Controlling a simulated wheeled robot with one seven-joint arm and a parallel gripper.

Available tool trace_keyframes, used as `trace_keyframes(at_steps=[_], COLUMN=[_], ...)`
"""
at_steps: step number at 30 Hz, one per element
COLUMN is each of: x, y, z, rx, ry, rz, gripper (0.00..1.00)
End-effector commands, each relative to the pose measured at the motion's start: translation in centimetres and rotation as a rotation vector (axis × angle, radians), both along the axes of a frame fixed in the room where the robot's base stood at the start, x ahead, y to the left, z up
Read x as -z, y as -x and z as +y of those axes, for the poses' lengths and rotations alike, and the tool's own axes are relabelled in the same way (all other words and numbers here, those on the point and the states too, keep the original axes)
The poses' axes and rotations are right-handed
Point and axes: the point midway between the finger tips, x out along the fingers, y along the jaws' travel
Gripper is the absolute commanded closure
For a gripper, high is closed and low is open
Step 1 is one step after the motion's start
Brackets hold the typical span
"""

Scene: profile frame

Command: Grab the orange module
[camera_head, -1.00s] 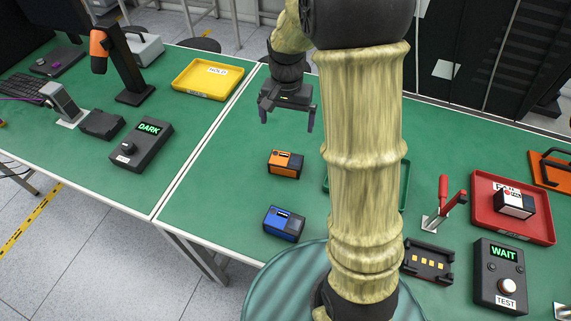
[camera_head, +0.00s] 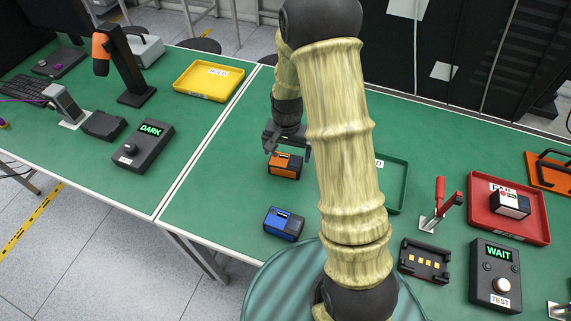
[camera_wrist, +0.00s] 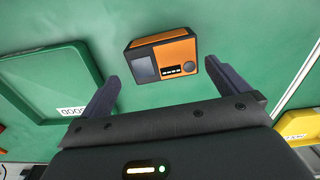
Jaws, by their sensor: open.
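The orange module (camera_head: 285,166) is a small orange and black box standing on the green table top. In the wrist view the orange module (camera_wrist: 162,57) lies just beyond the fingertips, roughly centred between them and slightly turned. My gripper (camera_head: 287,146) is open and empty, just above and behind the module in the head view. In the wrist view both fingers of my gripper (camera_wrist: 163,72) are spread wider than the module. I see no contact with it.
A blue module (camera_head: 284,223) stands nearer the front edge. A green tray (camera_head: 397,190) is to the right, partly behind my arm. A yellow tray (camera_head: 238,84) is at back left. A red tray (camera_head: 540,212) holding a module, a black fixture (camera_head: 425,261) and a test box (camera_head: 495,275) stand at right.

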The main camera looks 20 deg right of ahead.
Motion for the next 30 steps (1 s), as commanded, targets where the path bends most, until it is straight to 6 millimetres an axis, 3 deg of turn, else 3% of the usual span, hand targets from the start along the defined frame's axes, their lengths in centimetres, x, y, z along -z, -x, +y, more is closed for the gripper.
trace_keyframes(at_steps=[8,21,30], x=[0.3,4.8,5.2], y=[0.0,-0.2,-0.2], z=[0.2,0.5,0.2], rx=[-0.004,-0.005,-0.001], ry=[0.0,-0.001,0.0], rz=[0.002,0.003,0.0], gripper=[0.0,0.0,0.0])
